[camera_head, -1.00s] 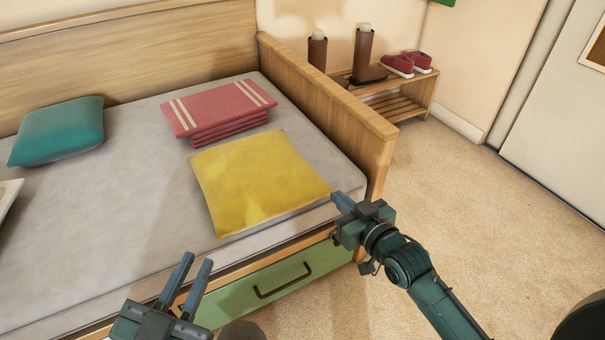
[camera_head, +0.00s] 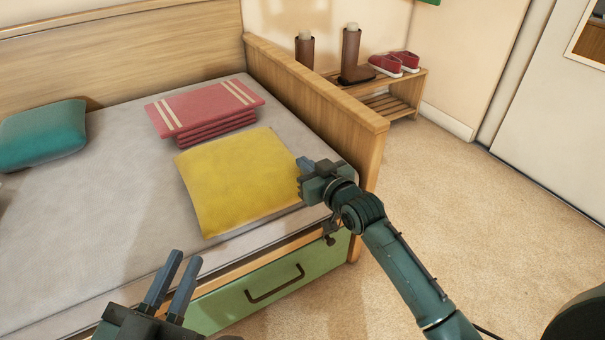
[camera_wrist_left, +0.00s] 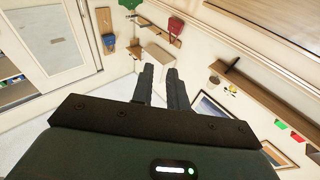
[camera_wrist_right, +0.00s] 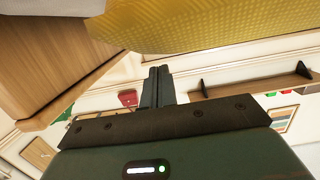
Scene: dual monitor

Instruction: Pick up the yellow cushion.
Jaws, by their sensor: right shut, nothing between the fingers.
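The yellow cushion (camera_head: 236,180) lies flat on the bed near its front right corner. It also fills the top of the right wrist view (camera_wrist_right: 190,25). My right gripper (camera_head: 305,163) is at the cushion's right edge, shut and empty; in the right wrist view its fingers (camera_wrist_right: 158,75) are together, close to the cushion. I cannot tell whether they touch it. My left gripper (camera_head: 174,281) is in front of the bed at the lower left, away from the cushion. Its two fingers stand apart with nothing between them, also in the left wrist view (camera_wrist_left: 159,75).
A wooden end panel (camera_head: 312,100) bounds the bed on the right. Folded red blankets (camera_head: 203,106) lie behind the cushion, and a teal cushion (camera_head: 42,135) lies at the left. A green drawer (camera_head: 272,285) is under the bed.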

